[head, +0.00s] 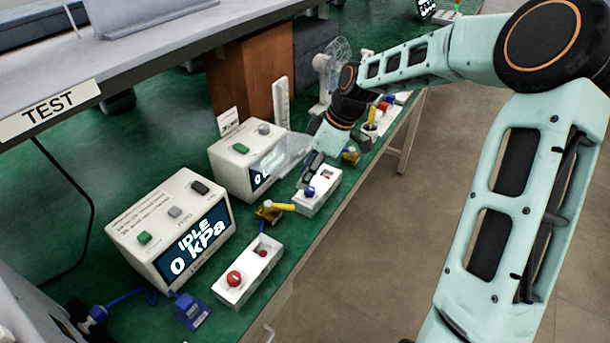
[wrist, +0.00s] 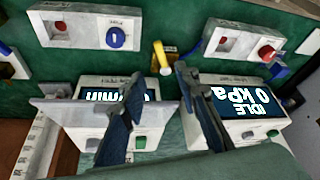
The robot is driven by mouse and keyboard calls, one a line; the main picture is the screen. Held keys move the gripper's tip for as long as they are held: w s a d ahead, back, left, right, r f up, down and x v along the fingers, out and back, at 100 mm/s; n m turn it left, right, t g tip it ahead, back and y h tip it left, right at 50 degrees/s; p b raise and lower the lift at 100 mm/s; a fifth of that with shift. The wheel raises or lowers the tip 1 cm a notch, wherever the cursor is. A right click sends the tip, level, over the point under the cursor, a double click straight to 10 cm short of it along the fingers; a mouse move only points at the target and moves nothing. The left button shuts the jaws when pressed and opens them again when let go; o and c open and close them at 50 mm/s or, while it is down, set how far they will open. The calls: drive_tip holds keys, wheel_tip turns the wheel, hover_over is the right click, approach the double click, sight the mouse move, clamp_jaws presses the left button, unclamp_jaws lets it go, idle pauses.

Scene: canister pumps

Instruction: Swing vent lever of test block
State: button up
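A yellow lever (head: 281,206) sits on a small brass valve between two white blocks. It also shows in the wrist view (wrist: 161,57), just beyond the gap between my fingertips. One white block (head: 236,290) has red knobs; the other white block (head: 320,203) has a blue knob and a smaller red one. I cannot tell which part is named the test block. My gripper (head: 309,172) is above the bench near the blue-knob block, with its dark blue fingers (wrist: 154,78) apart and nothing seen between them. The lever's base is partly hidden.
A white unit (head: 130,222) reads "IDLE 0 kPa". Another white unit (head: 225,168) stands farther back, its display partly covered by a translucent panel (head: 282,157) beside my gripper. A blue connector (head: 193,311) lies near the front. A fan (head: 335,65) stands beyond. Open floor (head: 370,240) lies right of the bench.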

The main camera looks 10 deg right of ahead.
sight(280, 208)
drive_tip(key=shift+s+a+f+n, duration=0.15)
drive_tip(key=shift+a+n, duration=0.05)
drive_tip(key=shift+n, duration=0.1)
drive_tip(key=c, duration=0.5)
drive_tip(key=s+a+n+h, duration=0.1)
drive_tip(key=n, duration=0.1)
drive_tip(key=s+a+f+n+b, duration=0.1)
drive_tip(key=n, duration=0.1)
drive_tip(key=s+a+f+n+h+b, duration=0.1)
drive_tip(key=n, duration=0.1)
drive_tip(key=shift+s+a+h, duration=0.2)
drive_tip(key=shift+s+h, duration=0.1)
clamp_jaws()
drive_tip(key=s+a+n+t+h+b, duration=0.2)
drive_tip(key=s+a+n, duration=0.2)
drive_tip(key=n, duration=0.7)
drive_tip(key=shift+n, duration=0.3)
drive_tip(key=b+x, duration=0.3)
drive_tip(key=x, duration=0.6)
drive_tip(key=shift+d+f, duration=0.1)
drive_tip(key=shift+f, duration=0.2)
drive_tip(key=w, duration=0.2)
drive_tip(key=shift+w+d+r, duration=0.15)
drive_tip(key=shift+w+d, duration=0.15)
drive_tip(key=shift+w, duration=0.05)
drive_tip(key=shift+w+d, duration=0.2)
drive_tip(key=shift+w, duration=0.45)
drive_tip(key=shift+p, duration=0.3)
